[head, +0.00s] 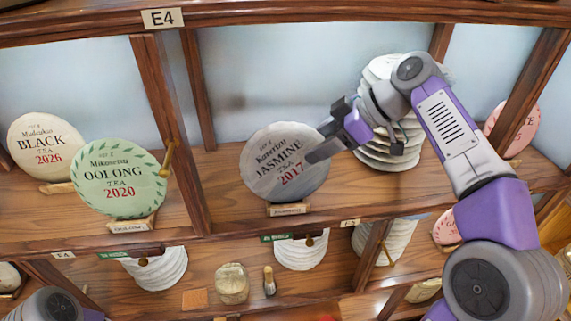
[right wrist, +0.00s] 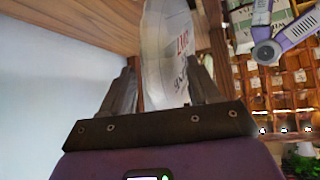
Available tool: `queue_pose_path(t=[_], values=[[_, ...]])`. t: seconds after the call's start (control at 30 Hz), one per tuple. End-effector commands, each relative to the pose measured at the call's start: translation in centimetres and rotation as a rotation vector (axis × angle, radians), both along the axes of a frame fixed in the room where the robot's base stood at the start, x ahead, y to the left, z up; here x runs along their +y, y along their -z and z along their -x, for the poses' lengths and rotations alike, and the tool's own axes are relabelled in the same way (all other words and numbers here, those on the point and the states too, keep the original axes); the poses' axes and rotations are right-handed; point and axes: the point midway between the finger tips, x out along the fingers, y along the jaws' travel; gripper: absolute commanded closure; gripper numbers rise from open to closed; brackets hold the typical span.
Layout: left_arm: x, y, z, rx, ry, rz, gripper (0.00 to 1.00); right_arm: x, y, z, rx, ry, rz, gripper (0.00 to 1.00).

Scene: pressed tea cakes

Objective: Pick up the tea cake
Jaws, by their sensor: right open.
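The round grey-white tea cake labelled "Jasmine Tea 2017" (head: 275,170) stands upright on a small wooden stand (head: 289,210) on the shelf. My right gripper (head: 320,142) is open at its right edge, with one finger in front of the face. In the right wrist view, the cake (right wrist: 165,50) is seen edge-on between the two open fingers (right wrist: 163,85). A gap shows on the left side; contact on the right side cannot be told. My left gripper is not in view.
A green "Oolong Tea 2020" cake (head: 120,180) and a white "Black Tea 2026" cake (head: 45,147) stand left of a wooden divider (head: 172,130). A stack of wrapped cakes (head: 385,155) stands behind my right arm. A pink cake (head: 520,128) is at the right.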

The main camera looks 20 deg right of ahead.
Motion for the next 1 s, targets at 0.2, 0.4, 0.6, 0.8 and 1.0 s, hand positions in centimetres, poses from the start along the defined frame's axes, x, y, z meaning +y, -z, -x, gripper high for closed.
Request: queue_pose_path(t=[0.2,0.4,0.6,0.8,1.0], values=[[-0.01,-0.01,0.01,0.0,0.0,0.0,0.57,-0.02,-0.01,0.0,-0.001,0.001,0.0,0.43],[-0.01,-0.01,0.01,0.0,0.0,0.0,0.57,-0.02,-0.02,0.01,0.0,0.0,0.0,0.74],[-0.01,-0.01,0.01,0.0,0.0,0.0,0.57,-0.03,-0.01,0.0,-0.001,0.001,0.0,1.0],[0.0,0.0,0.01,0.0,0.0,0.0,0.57,-0.07,0.02,-0.01,0.0,0.001,0.001,1.0],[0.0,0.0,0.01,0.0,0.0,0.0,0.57,-0.11,0.06,-0.02,0.0,0.002,0.002,1.0]])
